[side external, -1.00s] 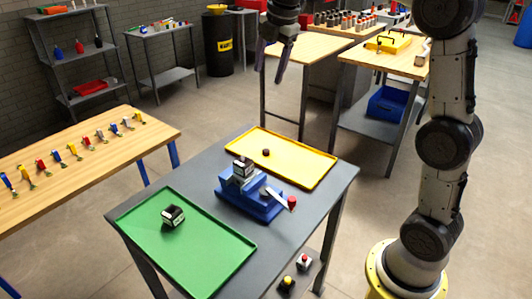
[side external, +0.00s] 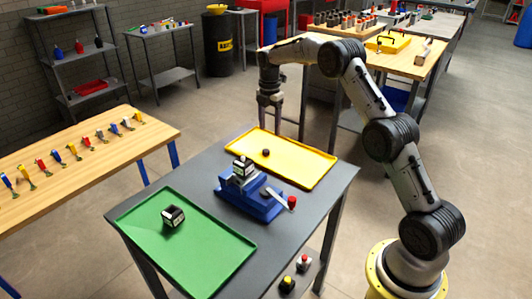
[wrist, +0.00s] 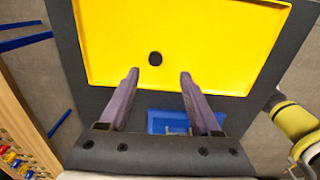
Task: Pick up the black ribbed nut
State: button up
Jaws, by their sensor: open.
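The black nut (side external: 265,152) is a small dark round piece lying on the yellow tray (side external: 305,170). In the wrist view the nut (wrist: 155,59) sits on the bare tray floor, ahead of my fingertips and between their lines, nearer the left one. Its ribs are too small to make out. My gripper (side external: 271,128) hangs above the far side of the yellow tray, pointing down. In the wrist view my gripper (wrist: 158,74) has its two fingers wide apart with nothing between them.
A blue vise (side external: 250,201) with a red-knobbed handle stands next to the yellow tray, holding a block. A green tray (side external: 190,250) with a black-and-white block (side external: 172,216) lies at the table's near left. The yellow tray around the nut is clear.

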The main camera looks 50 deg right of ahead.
aim_at(266, 152)
notch_tip(266, 152, down, 4)
jog(key=shift+r, duration=0.15)
jog(key=shift+w+a+f, duration=0.15)
jog(key=shift+w+f, duration=0.05)
jog(key=shift+f, duration=1.1)
jog(key=shift+w+a+f, duration=0.1)
jog(key=shift+w+f, duration=0.1)
jog(key=shift+f, duration=1.05)
grip_shut()
